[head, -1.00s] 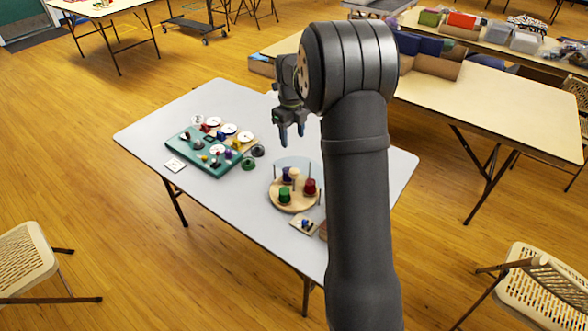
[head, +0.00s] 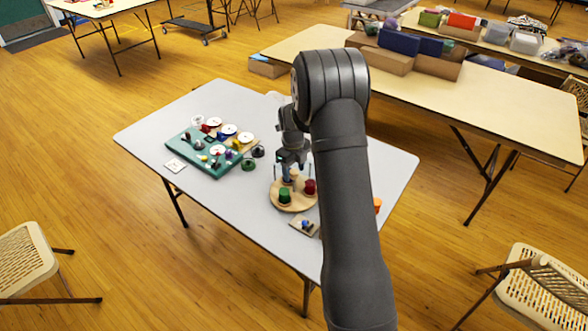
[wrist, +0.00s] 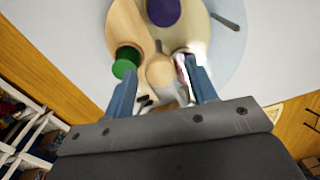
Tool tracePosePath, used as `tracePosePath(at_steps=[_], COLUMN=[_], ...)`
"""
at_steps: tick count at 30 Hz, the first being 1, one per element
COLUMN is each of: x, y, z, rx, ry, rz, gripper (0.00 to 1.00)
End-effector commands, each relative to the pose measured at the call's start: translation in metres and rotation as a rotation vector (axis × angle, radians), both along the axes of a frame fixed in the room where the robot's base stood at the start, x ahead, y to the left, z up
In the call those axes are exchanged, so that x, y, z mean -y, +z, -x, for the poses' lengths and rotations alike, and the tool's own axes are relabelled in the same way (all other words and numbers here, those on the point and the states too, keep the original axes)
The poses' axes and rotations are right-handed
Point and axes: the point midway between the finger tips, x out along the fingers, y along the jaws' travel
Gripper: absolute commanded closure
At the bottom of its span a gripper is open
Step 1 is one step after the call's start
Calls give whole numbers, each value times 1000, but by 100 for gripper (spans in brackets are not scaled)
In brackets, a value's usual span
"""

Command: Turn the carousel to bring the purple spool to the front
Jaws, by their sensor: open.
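The carousel (head: 281,205) is a round wooden turntable on the grey table. The green spool (head: 284,195) stands at its front left and the red spool (head: 310,187) at its right. The purple spool (wrist: 163,10) shows at the top of the wrist view; in the head view my gripper largely hides it. A pale wooden central knob (wrist: 160,68) appears between my fingers in the wrist view. My gripper (wrist: 162,92) is open, pointing down over the carousel, with a finger to each side of the knob. I cannot tell whether either finger touches anything.
Thin upright posts stand around the carousel; one grey post (wrist: 228,22) shows in the wrist view. A small wooden block (head: 303,225) with a blue piece lies in front. A teal board (head: 190,158) with several spools and parts stands at left.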

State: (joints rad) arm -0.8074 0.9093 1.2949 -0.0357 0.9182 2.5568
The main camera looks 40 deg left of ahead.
Motion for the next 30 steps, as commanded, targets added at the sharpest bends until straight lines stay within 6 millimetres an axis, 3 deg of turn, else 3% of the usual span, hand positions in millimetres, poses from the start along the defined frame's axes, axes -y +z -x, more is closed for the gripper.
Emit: tracePosePath(at_steps=[4,9,12,30], x=[0,0,0,0], y=[0,0,1,1], z=[0,0,0,0], rx=[0,0,0,1], ry=[0,0,0,101], rz=[0,0,0,0], gripper=[52,85,100,100])
